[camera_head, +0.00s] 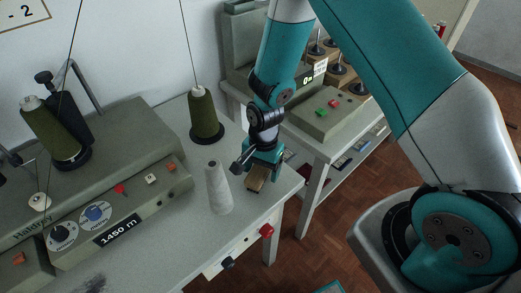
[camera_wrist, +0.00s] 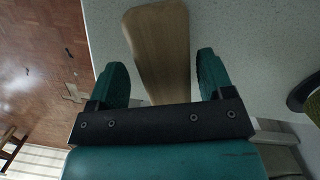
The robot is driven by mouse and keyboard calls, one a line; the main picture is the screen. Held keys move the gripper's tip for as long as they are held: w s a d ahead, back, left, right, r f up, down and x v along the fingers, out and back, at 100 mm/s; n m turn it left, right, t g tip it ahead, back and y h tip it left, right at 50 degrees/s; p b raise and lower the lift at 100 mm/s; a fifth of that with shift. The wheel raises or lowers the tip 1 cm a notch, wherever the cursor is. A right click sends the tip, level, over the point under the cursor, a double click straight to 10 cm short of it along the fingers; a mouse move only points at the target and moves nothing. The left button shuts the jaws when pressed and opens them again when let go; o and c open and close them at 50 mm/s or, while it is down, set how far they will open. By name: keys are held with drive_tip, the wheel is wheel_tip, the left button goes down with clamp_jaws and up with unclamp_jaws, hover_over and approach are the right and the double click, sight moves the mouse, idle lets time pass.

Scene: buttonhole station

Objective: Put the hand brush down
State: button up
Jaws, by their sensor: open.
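The hand brush (camera_head: 256,184) shows as a small brown wooden piece on the grey tabletop, near its right end. In the wrist view its pale wooden body (camera_wrist: 158,30) lies at the table's edge, its lower end running between my fingers. My gripper (camera_head: 259,173) is directly over the brush, pointing down. In the wrist view my gripper (camera_wrist: 161,66) has its two teal fingers apart, one on each side of the wood, with gaps on both sides. The bristles are not visible.
A white thread cone (camera_head: 218,190) stands just left of my gripper. A green spool (camera_head: 205,115) stands behind it. The winding machine (camera_head: 120,170) fills the left. The table's edge, with a red knob (camera_head: 267,230) on its front, is close. Another machine bench (camera_head: 325,130) stands behind.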

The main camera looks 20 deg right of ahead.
sight(259, 176)
drive_tip(key=r, duration=0.6)
drive_tip(key=w+r, duration=0.1)
drive_tip(key=r, duration=0.2)
drive_tip(key=shift+d+r+b, duration=0.25)
drive_tip(key=shift+r+b, duration=0.05)
drive_tip(key=s+a+r+n+t+y, duration=0.1)
drive_tip(key=s+a+r+n+y, duration=0.2)
drive_tip(key=s+r+n, duration=1.4)
wheel_tip(259, 176, up, 3)
drive_tip(key=shift+s+a+r, duration=0.15)
drive_tip(key=shift+s+a, duration=0.95)
drive_tip(key=shift+a, duration=0.1)
